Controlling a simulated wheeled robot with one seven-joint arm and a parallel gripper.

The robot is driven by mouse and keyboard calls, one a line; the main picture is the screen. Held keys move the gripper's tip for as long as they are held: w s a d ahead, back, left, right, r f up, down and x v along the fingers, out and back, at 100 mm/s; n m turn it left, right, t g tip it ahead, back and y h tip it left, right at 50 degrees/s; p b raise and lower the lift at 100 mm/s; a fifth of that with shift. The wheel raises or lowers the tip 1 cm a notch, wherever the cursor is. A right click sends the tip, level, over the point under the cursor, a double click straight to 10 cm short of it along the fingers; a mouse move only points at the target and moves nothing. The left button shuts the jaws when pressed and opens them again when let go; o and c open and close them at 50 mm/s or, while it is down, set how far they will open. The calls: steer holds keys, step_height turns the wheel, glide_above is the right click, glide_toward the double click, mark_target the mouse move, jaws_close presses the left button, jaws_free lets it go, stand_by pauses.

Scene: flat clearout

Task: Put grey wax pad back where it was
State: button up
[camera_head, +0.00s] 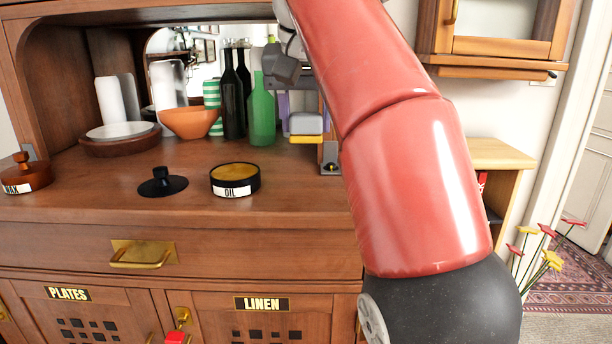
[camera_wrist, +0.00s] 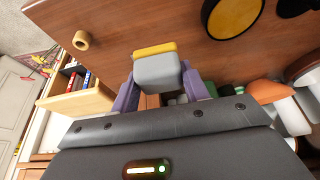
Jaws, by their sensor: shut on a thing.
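The grey wax pad (camera_head: 306,123) is a grey block with a yellow layer along its underside. It is held between the purple fingers of my gripper (camera_head: 304,120), at the right end of the sideboard. In the wrist view the pad (camera_wrist: 157,73) sits between both fingers, its yellow layer facing the sideboard top. I cannot tell whether it touches the wood. A jar labelled WAX (camera_head: 25,176), with a knobbed wooden lid on, stands at the far left. An open black tin labelled OIL (camera_head: 235,192) holds yellow stuff; it also shows in the wrist view (camera_wrist: 232,16).
A black knobbed lid (camera_head: 162,183) lies left of the tin. A green bottle (camera_head: 261,115), dark bottles (camera_head: 233,105), an orange bowl (camera_head: 188,122) and a plate on a round wooden base (camera_head: 120,145) stand behind. The front middle of the sideboard top (camera_head: 290,205) is clear.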

steer(key=b, duration=0.3)
glide_toward(306, 187)
steer(key=x, duration=0.5)
steer(key=shift+w, duration=0.3)
steer(key=shift+f, duration=0.25)
steer(key=o, duration=0.9)
steer(key=shift+f, duration=0.1)
steer(key=shift+f+b, duration=0.3)
steer(key=shift+b, duration=0.25)
steer(key=p+v, duration=0.1)
steer(key=v, duration=0.1)
steer(key=p+v, duration=0.1)
steer(key=v, duration=0.2)
steer(key=p+v, duration=0.1)
steer(key=v, duration=0.2)
steer(key=shift+s+d, duration=0.25)
steer(key=shift+f, duration=0.1)
